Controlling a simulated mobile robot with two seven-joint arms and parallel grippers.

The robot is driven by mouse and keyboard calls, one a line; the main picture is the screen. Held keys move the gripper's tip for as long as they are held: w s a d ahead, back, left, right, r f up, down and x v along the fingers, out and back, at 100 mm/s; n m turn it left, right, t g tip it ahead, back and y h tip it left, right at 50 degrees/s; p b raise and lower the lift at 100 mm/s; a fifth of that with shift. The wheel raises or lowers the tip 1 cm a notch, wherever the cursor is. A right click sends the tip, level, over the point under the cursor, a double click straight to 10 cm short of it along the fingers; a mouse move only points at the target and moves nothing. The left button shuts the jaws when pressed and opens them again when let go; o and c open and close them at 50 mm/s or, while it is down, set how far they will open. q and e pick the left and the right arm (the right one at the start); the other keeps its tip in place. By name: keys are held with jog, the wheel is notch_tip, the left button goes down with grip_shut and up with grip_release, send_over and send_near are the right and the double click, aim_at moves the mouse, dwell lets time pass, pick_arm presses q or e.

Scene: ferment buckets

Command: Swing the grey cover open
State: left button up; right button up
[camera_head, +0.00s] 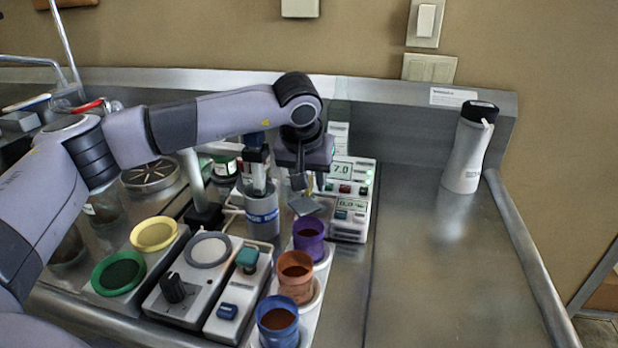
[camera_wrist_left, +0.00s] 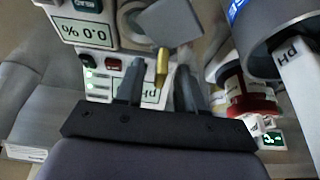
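The grey cover (camera_head: 305,205) is a small flat square plate beside the white meter unit, near its lower left. It also shows at the top of the left wrist view (camera_wrist_left: 172,22), tilted in the picture. A short brass-coloured peg (camera_wrist_left: 162,66) shows just by the cover's edge. My left gripper (camera_head: 309,184) points down just above the cover. In the wrist view its fingers (camera_wrist_left: 158,72) are apart, with the peg showing in the gap and neither finger visibly touching it. How the cover is hinged cannot be told. My right gripper is not in view.
The white meter unit (camera_head: 350,228) with green displays stands just right of the gripper. A grey cylinder (camera_head: 262,212) is close on the left. Purple (camera_head: 309,240), orange and blue cups stand in front. A white bottle (camera_head: 466,155) is far right; the steel counter (camera_head: 430,270) before it is clear.

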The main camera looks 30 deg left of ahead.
aim_at(305, 201)
pick_arm(q)
jog(key=v, duration=0.7)
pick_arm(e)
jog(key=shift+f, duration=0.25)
